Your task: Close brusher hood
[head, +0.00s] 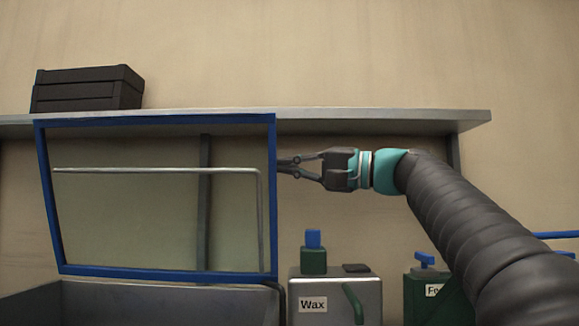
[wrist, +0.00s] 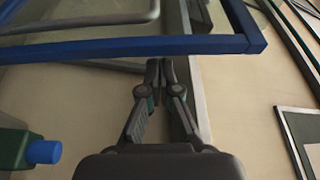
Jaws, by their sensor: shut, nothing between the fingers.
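The brusher hood (head: 130,225) is a clear panel in a blue frame with a bent metal bar across it. It stands raised, nearly upright, above a grey metal bin (head: 165,303) in the head view. My gripper (head: 283,166) is shut and empty, with its tips at the right side of the blue frame. In the wrist view my gripper (wrist: 160,66) has its fingertips together just below the blue frame bar (wrist: 130,48). I cannot tell whether the tips touch the frame.
A grey shelf (head: 385,115) runs along the wall behind the hood, with a dark crate (head: 87,90) on it. Below my arm stand a metal Wax box (head: 335,298), a green bottle with a blue cap (head: 313,253) and a green container (head: 425,285).

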